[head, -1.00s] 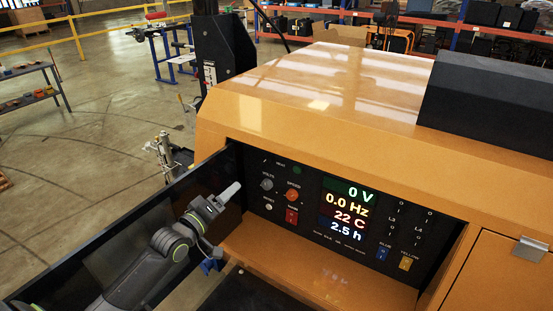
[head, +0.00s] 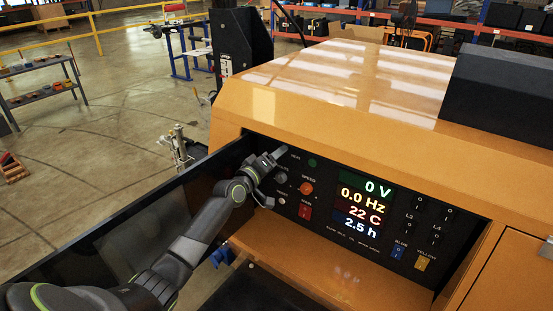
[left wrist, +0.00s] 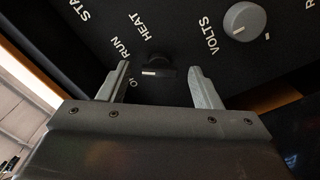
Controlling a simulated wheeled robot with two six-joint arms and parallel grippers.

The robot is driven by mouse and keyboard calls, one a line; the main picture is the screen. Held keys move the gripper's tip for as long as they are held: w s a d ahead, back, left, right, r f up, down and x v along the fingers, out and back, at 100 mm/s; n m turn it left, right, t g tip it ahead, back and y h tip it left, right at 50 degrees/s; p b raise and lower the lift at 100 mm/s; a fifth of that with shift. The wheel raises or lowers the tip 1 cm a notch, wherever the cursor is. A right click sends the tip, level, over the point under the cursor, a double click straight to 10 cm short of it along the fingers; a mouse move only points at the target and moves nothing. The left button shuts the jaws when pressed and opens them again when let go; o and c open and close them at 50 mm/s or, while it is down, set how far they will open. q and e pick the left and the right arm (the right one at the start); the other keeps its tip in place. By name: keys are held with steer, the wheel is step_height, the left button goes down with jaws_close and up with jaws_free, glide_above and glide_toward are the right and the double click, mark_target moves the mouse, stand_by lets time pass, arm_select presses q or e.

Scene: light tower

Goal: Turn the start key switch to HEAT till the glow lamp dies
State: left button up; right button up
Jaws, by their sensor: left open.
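The start key switch (left wrist: 160,66) is a small black knob on the dark panel, with a white mark that appears to point towards O. The labels O, RUN, HEAT and the start of START curve around it. My left gripper (left wrist: 157,75) is open, with one finger on each side of the knob and gaps between. In the head view my left gripper (head: 276,159) is at the panel's upper left and hides the switch. My right gripper is out of view.
The grey VOLTS knob (left wrist: 244,21) lies right of the switch. An orange SPEED knob (head: 306,188), a red switch (head: 305,211) and a lit display (head: 363,205) share the panel. An open dark door (head: 130,225) stands left of the recess, beneath my arm.

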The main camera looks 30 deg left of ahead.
arm_select(q)
steer(key=shift+w, duration=0.5)
steer(key=c, duration=1)
steer(key=m+b, duration=0.9)
steer(key=m, duration=0.1)
steer(key=shift+m+b, duration=0.3)
steer(key=shift+b, duration=0.05)
steer(key=o, duration=1)
